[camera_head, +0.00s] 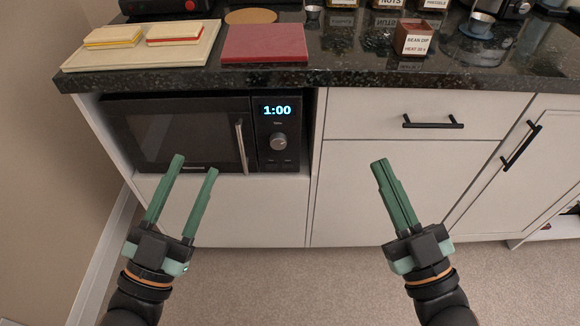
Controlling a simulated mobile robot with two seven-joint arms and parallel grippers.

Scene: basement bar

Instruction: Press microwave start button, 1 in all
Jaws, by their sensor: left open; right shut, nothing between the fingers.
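A black microwave (185,128) sits in a niche under the counter at left, its door shut. Its control panel (279,150) is at its right end, with a lit display (277,110) reading 1:00 and a round silver knob (278,141). Small buttons are below the knob; their labels are too small to read. My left gripper (196,165) is open and empty, in front of the lower part of the microwave door. My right gripper (381,164) is shut and empty, right of the microwave, in front of the white cabinet.
The dark counter (400,78) overhangs the microwave. On it are a tray (95,58) with two sandwiches, a red board (264,43) and a bean dip box (413,38). A drawer handle (433,122) and a door handle (521,146) stick out at right. Floor in front is clear.

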